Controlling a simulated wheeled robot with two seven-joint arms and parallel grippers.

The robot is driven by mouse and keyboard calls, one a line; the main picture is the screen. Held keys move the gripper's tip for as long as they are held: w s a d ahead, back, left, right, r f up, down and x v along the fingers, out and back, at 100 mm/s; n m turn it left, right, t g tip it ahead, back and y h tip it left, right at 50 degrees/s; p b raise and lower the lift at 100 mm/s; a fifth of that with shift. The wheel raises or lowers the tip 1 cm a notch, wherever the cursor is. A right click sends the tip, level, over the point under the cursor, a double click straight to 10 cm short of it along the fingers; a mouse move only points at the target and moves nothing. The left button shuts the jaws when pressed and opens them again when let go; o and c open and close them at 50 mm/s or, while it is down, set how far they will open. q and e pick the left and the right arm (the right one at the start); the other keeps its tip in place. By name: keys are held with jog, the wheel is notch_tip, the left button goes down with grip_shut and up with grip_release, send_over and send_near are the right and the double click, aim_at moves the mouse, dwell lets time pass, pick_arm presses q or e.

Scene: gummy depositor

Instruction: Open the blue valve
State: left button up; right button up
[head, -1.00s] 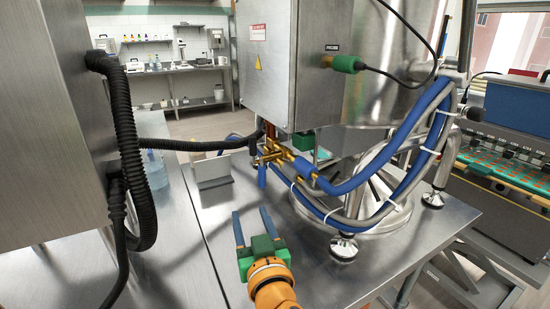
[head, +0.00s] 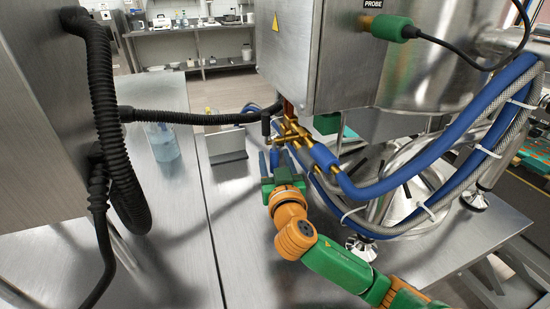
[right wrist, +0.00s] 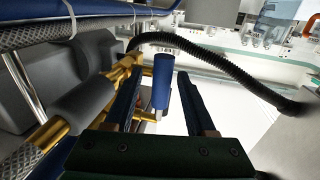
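The blue valve handle (right wrist: 162,82) hangs from brass pipework (head: 290,132) below the steel cabinet. In the right wrist view it stands between the two fingers of my right gripper (right wrist: 157,90), with a visible gap to the right finger and a narrower one to the left. My right gripper (head: 273,163) is open and reaches up to the valve from the front in the head view. There the handle is largely hidden among the blue fingers. My left gripper is not in view.
Thick blue hoses (head: 400,185) loop right of the valve. The steel cabinet (head: 310,55) stands above it. A black corrugated hose (head: 190,118) runs in from the left. A small metal holder (head: 226,145) and a clear bottle (head: 162,142) stand left. The front table is clear.

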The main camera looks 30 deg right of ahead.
jog(key=shift+s+a, duration=0.1)
jog(key=shift+a, duration=0.05)
grip_shut()
jog(key=shift+r, duration=0.1)
dwell(1.0)
